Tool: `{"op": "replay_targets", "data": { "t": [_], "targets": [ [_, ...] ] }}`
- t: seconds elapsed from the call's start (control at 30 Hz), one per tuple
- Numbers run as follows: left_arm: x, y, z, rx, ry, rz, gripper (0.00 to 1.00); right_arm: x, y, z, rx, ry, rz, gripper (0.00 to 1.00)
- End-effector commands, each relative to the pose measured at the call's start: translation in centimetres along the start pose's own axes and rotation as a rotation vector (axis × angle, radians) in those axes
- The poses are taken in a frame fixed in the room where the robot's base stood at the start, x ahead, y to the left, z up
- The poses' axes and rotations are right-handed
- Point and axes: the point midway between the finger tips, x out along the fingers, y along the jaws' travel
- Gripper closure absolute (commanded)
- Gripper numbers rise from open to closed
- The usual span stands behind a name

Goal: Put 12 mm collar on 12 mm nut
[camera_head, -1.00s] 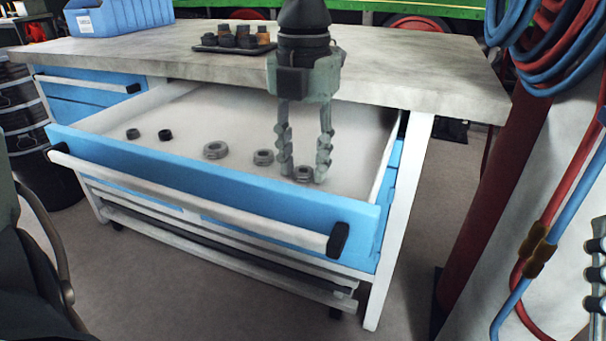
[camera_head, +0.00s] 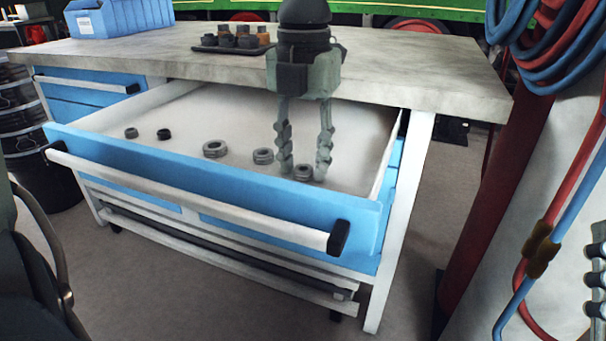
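My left gripper (camera_head: 303,172) points down into the open drawer, its two fingers apart. A grey ring-shaped piece (camera_head: 303,172) lies on the drawer floor between the fingertips, with small gaps seen beside it; contact is hard to judge. Left of it lie a thick grey ring-shaped piece (camera_head: 263,155) and a wider flat grey ring (camera_head: 214,149). Two small dark rings (camera_head: 131,133) (camera_head: 164,134) lie farther left. No size marks are readable, so I cannot tell which piece is the 12 mm collar or 12 mm nut. Ridged fingers of my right gripper (camera_head: 598,270) are cut off at the right edge.
The pulled-out drawer (camera_head: 220,185) has a raised blue front and a bar handle (camera_head: 190,200). The worktop (camera_head: 410,80) overhangs its back. A dark tray (camera_head: 232,48) of small parts and a blue bin (camera_head: 120,16) stand on top. Hoses (camera_head: 570,190) hang at right.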

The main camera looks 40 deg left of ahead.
Motion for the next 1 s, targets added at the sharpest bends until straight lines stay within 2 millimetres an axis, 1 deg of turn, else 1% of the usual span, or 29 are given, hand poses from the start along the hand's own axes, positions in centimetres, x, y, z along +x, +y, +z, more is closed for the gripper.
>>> {"op": "replay_targets", "data": {
  "t": [0.13, 0.4, 0.43, 0.67, 1.0],
  "targets": [
    [0.0, 0.0, 0.0, 0.000, 0.000, 0.000, 0.64, 0.0, 0.0, 0.0, 0.000, 0.000, 0.000, 0.74],
    [0.0, 0.0, 0.0, 0.000, 0.000, 0.000, 0.98, 0.0, 0.0, 0.0, 0.000, 0.000, 0.000, 0.74],
    [0.0, 0.0, 0.0, 0.000, 0.000, 0.000, 1.00, 0.0, 0.0, 0.0, 0.000, 0.000, 0.000, 0.74],
    [-0.2, 0.0, 0.0, 0.000, 0.000, 0.000, 1.00, 0.1, 0.0, -0.1, 0.000, 0.000, 0.000, 0.74],
    [-1.2, 0.0, 0.0, -0.001, -0.001, 0.001, 1.00, 0.4, 0.0, -0.6, 0.000, 0.000, 0.000, 0.74]
  ]
}}
